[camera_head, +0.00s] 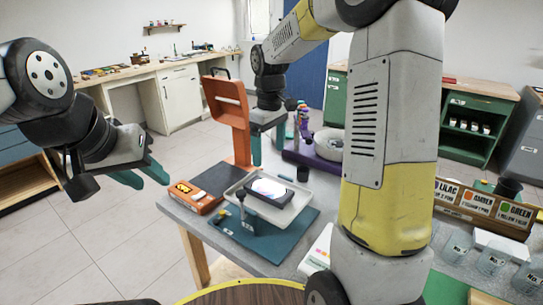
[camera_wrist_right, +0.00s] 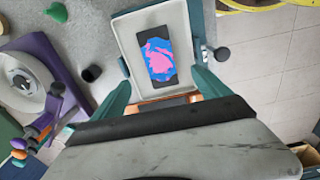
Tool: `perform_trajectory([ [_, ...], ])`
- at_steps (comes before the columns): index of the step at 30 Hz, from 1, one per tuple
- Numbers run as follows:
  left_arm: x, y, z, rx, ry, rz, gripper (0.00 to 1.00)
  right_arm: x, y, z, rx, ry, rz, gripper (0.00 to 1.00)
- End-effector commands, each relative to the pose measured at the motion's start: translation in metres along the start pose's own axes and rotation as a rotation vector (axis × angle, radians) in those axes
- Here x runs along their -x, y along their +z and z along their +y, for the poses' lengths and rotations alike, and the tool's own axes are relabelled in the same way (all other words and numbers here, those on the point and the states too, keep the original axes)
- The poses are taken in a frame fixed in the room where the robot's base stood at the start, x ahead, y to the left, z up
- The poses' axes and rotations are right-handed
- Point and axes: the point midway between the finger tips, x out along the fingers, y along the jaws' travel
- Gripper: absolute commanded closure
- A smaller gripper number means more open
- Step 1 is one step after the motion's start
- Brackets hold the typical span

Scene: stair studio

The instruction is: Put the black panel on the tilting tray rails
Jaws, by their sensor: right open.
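The black panel (camera_head: 270,192) carries a bright pink, blue and white patch. It lies inside the shallow white tray (camera_head: 300,205), which stands over a teal base (camera_head: 262,246) on the grey table. In the right wrist view the panel (camera_wrist_right: 160,85) lies lengthwise in the tray (camera_wrist_right: 124,40), apart from my fingers. My right gripper (camera_head: 268,150) is open and empty, above the tray's far side. Rails under the panel cannot be made out. My left gripper (camera_head: 143,176) is open and empty, left of the table.
An orange stand (camera_head: 232,115) rises behind the tray. An orange box (camera_head: 194,196) and dark mat (camera_head: 218,178) lie left of it. A purple-based device with a round pale top (camera_head: 331,142) stands behind right. Glass jars (camera_head: 450,240) are at right.

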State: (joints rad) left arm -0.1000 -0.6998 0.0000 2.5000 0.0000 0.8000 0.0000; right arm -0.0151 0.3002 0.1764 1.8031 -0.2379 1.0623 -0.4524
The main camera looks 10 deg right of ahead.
Motion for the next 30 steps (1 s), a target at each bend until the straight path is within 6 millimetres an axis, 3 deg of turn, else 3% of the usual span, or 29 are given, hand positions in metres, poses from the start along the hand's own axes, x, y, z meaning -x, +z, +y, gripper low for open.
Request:
perform_trajectory([
  [6,0.0,0.0,0.0,0.0,0.0,0.0,0.64,0.056,0.05,-0.029,-0.172,0.06,0.128,0.13],
  [12,0.0,0.0,0.0,0.0,0.0,0.0,0.64,0.09,0.106,-0.069,-0.377,0.081,0.289,0.13],
  [18,0.0,0.0,0.0,0.0,0.0,0.0,0.64,0.099,0.153,-0.107,-0.56,0.064,0.453,0.13],
  [21,0.0,0.0,0.0,0.0,0.0,0.0,0.64,0.098,0.168,-0.12,-0.622,0.048,0.512,0.13],
  [30,0.0,0.0,0.0,0.0,0.0,0.0,0.64,0.095,0.179,-0.132,-0.682,0.027,0.568,0.13],
])
